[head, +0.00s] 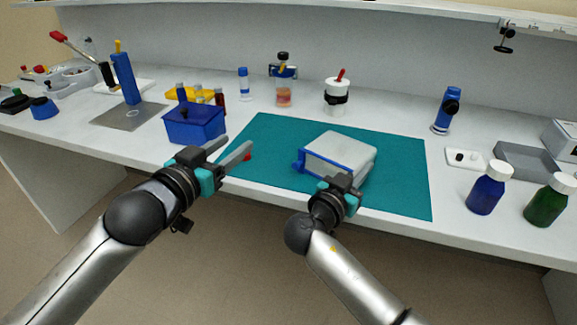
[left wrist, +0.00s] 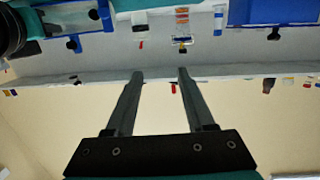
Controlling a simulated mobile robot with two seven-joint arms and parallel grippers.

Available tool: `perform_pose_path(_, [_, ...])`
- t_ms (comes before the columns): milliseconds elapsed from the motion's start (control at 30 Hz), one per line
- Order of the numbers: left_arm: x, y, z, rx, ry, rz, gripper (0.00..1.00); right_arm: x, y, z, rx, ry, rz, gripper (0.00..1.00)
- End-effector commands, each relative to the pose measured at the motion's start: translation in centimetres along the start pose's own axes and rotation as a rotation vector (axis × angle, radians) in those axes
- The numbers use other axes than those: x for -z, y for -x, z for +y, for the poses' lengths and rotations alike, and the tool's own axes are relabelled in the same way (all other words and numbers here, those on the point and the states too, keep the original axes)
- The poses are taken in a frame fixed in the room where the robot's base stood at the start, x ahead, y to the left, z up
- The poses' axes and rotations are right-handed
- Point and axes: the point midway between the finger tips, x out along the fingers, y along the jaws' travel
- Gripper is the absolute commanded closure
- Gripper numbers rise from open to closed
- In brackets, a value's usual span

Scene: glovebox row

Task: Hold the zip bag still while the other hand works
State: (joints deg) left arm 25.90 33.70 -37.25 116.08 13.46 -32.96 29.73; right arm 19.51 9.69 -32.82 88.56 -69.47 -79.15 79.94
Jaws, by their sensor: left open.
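The zip bag (head: 342,153) is a pale grey, boxy pouch with a blue edge and a blue tab at its left end. It lies on the teal mat (head: 400,170) in the head view. My right gripper (head: 343,183) is at the bag's near side; its fingers are mostly hidden, and I cannot tell whether they touch or grip it. My left gripper (head: 232,148) is open and empty, left of the bag and apart from it, over the mat's left edge. In the left wrist view its two fingers (left wrist: 160,74) stand apart with nothing between them.
A blue box (head: 195,125) stands just beyond my left gripper. Blue (head: 487,190) and green (head: 547,200) bottles stand at the right front, near a grey tray (head: 525,160). A jar with a red top (head: 337,95) stands behind the mat. The mat's right part is clear.

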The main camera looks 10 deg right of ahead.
Motion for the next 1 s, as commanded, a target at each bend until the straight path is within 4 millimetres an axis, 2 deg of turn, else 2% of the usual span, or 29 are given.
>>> perform_pose_path(300, [-2.8, 1.4, 3.7, -0.177, -0.048, -0.213, 0.46, 0.0, 0.0, 0.0, 0.000, 0.000, -0.001, 1.00])
perform_pose_path(567, [-3.7, 1.9, 5.2, -0.249, -0.067, -0.272, 0.46, 0.0, 0.0, 0.0, 0.000, 0.000, -0.001, 1.00])
perform_pose_path(733, [-4.1, 0.5, 5.6, -0.252, -0.065, -0.273, 0.46, 0.0, 0.0, 0.0, 0.000, 0.000, 0.000, 1.00])
perform_pose_path(1000, [-5.2, -3.5, 6.7, -0.251, -0.065, -0.273, 0.46, 0.0, 0.0, 0.0, 0.000, 0.000, 0.000, 1.00])
